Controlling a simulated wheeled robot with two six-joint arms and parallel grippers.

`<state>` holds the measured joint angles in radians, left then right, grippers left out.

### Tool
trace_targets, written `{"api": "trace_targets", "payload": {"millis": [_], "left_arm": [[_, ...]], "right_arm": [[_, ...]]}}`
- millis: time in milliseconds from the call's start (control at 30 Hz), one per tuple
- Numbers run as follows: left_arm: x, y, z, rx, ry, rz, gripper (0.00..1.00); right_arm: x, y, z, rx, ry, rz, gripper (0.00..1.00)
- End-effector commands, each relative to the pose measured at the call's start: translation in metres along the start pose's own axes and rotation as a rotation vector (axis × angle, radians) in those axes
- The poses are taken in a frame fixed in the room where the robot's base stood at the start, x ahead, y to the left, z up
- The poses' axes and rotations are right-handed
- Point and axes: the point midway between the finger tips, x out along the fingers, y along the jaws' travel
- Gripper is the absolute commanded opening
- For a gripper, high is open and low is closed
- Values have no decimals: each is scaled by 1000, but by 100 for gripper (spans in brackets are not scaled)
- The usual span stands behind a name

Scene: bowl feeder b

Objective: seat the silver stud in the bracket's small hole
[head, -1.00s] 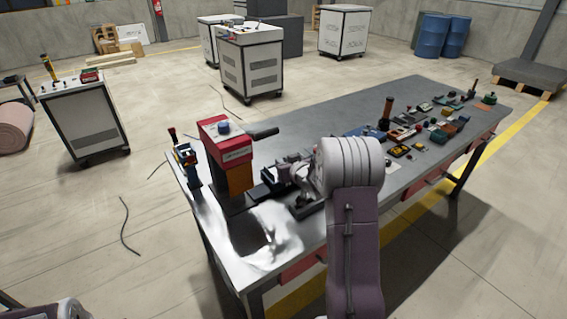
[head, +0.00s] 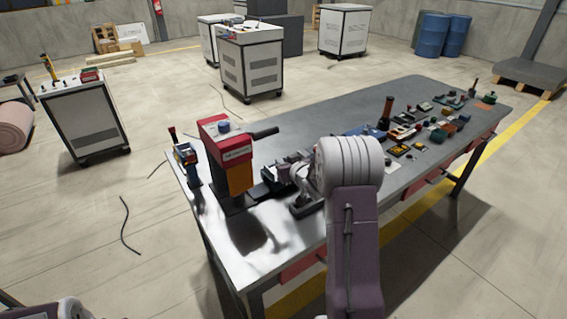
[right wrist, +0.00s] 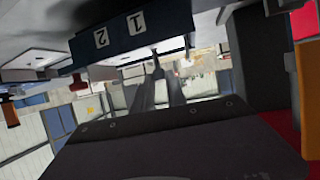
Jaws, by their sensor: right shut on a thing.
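My right arm reaches over the workbench in the head view and hides much of what lies behind it. My right gripper (head: 300,172) is partly hidden there, beside small dark fixtures on the bench. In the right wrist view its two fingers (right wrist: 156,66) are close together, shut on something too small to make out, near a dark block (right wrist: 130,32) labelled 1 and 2. I cannot pick out the silver stud or the bracket's small hole in either view. My left gripper is out of view.
A red press (head: 228,150) with a black handle stands left of the gripper. A small blue and yellow device (head: 187,163) stands at the bench's left edge. Several parts and tools cover the bench's right half. The grey bench top (head: 370,105) is bare along the back.

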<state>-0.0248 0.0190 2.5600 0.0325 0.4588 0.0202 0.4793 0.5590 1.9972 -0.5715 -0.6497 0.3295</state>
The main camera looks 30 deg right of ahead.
Motion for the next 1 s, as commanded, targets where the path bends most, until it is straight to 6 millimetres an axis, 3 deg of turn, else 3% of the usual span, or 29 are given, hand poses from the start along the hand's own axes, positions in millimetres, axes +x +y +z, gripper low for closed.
{"api": "trace_targets", "payload": {"millis": [1000], "left_arm": [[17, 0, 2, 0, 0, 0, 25]], "right_arm": [[8, 0, 20, 0, 1, 0, 0]]}}
